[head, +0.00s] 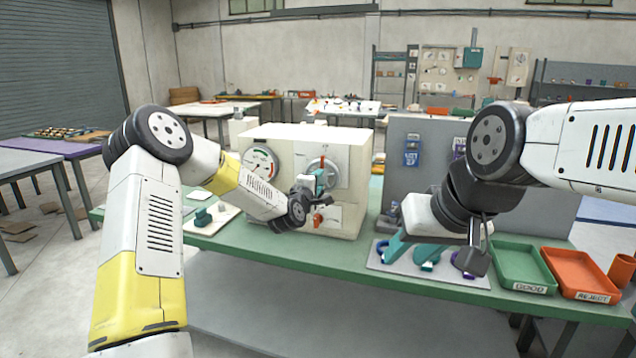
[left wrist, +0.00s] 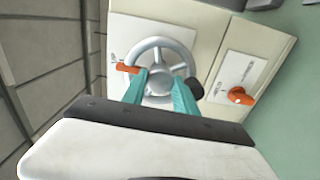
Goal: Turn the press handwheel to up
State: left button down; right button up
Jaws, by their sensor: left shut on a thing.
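The grey press handwheel (head: 325,170) is on the front of the cream press housing (head: 285,137). The left wrist view shows its round rim and spokes (left wrist: 160,43), with a black knob (left wrist: 196,88) at its right in that view. My left gripper (head: 318,180) has its teal fingers on the wheel. In the left wrist view the fingers (left wrist: 160,80) reach over the near rim beside the hub, shut on the wheel. An orange piece (left wrist: 128,68) sits at the rim's left. My right gripper (head: 408,246) is low over the right part of the bench; its finger gap is unclear.
A round gauge (head: 260,165) is left of the wheel. An orange lever (left wrist: 238,96) on a white plate is below the wheel. A grey mat (head: 385,266) with small parts, a green tray (head: 520,268) and an orange tray (head: 580,273) are at right. The bench front is clear.

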pick_arm(q)
jog(key=shift+f+n, duration=0.1)
jog(key=shift+n, duration=0.2)
jog(key=c, duration=1.2)
grip_release()
jog(key=shift+c, duration=0.2)
jog(key=v, duration=0.8)
